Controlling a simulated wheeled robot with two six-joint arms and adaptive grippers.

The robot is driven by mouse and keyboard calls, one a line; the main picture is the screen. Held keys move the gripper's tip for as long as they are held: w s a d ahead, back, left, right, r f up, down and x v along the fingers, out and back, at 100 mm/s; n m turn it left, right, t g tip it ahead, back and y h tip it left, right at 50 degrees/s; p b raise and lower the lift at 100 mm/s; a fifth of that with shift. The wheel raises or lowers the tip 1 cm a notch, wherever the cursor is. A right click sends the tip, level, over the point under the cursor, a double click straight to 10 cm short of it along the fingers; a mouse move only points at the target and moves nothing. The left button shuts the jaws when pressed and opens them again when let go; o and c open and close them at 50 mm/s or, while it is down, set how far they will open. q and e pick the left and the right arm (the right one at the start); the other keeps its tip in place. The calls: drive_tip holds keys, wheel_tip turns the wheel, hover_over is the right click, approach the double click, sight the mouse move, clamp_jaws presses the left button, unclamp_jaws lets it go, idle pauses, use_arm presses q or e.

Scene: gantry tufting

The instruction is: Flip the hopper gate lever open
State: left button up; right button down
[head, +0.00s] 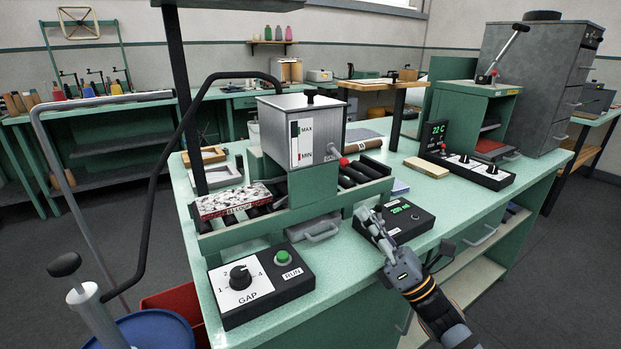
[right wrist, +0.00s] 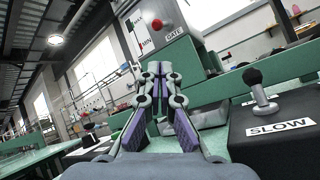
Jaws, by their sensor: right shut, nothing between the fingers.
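The grey metal hopper (head: 318,122) stands on the green machine on the bench, with a MAX/MIN gauge on its front. Its gate lever (head: 343,161) has a red knob and sticks out low on the hopper's right side, above the rollers. In the right wrist view the red knob (right wrist: 157,25) shows ahead of and above the fingertips, beside the GATE label (right wrist: 174,35). My right gripper (head: 370,217) is shut and empty, below and to the right of the lever, apart from it. It also shows in the right wrist view (right wrist: 157,70). My left gripper is not in view.
A GAP and RUN control box (head: 261,285) is at the bench's front. A patterned block (head: 232,201) lies on the rollers at left. A black hose (head: 160,150) arches at left.

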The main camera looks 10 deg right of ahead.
sight(339, 156)
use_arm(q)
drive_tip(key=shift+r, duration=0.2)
use_arm(e)
drive_tip(key=shift+s+d+r, duration=0.15)
drive_tip(key=shift+s+r, duration=0.1)
drive_tip(key=shift+s, duration=0.05)
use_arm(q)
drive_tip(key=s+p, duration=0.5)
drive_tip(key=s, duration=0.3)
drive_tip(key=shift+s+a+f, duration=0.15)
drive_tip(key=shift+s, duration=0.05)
use_arm(e)
drive_tip(key=x, duration=1)
drive_tip(key=shift+r, duration=0.1)
